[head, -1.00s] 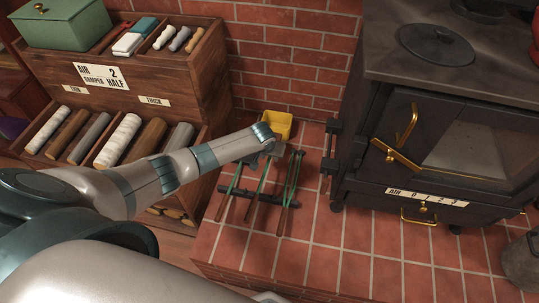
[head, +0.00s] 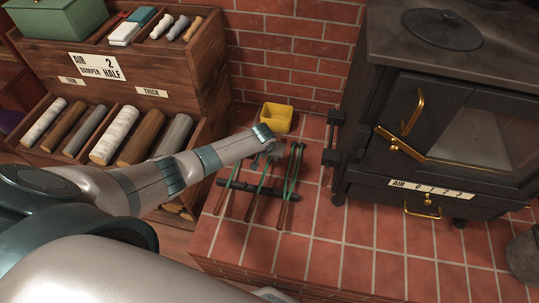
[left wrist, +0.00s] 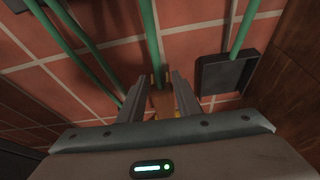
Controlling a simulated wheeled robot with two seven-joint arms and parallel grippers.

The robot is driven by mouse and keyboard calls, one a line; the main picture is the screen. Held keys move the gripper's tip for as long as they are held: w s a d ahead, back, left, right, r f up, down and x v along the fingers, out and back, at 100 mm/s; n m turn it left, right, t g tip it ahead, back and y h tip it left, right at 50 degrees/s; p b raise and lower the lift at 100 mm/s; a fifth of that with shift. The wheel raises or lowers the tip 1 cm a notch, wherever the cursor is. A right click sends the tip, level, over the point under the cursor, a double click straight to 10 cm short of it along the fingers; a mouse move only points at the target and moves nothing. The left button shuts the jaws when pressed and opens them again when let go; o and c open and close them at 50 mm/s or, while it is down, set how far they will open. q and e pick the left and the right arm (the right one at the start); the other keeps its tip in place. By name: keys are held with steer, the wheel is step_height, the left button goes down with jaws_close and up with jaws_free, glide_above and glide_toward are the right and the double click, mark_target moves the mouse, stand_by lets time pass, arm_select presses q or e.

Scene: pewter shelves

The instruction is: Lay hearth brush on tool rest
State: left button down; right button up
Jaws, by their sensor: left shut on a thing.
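My left gripper (head: 272,152) is over the hearth at the far end of the tools. In the left wrist view its fingers (left wrist: 161,82) are shut on a tan block at the end of a green shaft, which looks like the hearth brush (left wrist: 151,38). In the head view the brush's shaft and brown handle (head: 252,208) run toward me across the black tool rest (head: 232,184). I cannot tell whether the shaft touches the rest. My gripper hides the brush's far end there. My right gripper is out of view.
Green-shafted tongs (head: 290,178) lie right of the brush. A shovel with a black pan (left wrist: 226,73) lies on its other side. A yellow box (head: 277,117) stands behind, a black stove (head: 440,170) to the right, wooden shelves (head: 185,65) to the left. The front hearth tiles are clear.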

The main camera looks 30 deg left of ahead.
arm_select(q)
steer(key=shift+f, duration=0.15)
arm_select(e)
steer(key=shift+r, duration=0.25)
arm_select(q)
steer(key=c, duration=1.2)
jaws_free()
steer(key=shift+s+d+r, duration=0.1)
steer(key=shift+s+r, duration=0.15)
steer(key=shift+r, duration=0.4)
steer(key=p+v, duration=0.1)
steer(key=v, duration=0.4)
steer(key=shift+p, duration=0.4)
steer(key=a+p+v, duration=0.1)
steer(key=v, duration=1)
steer(key=shift+d+p, duration=0.3)
steer(key=shift+d, duration=0.1)
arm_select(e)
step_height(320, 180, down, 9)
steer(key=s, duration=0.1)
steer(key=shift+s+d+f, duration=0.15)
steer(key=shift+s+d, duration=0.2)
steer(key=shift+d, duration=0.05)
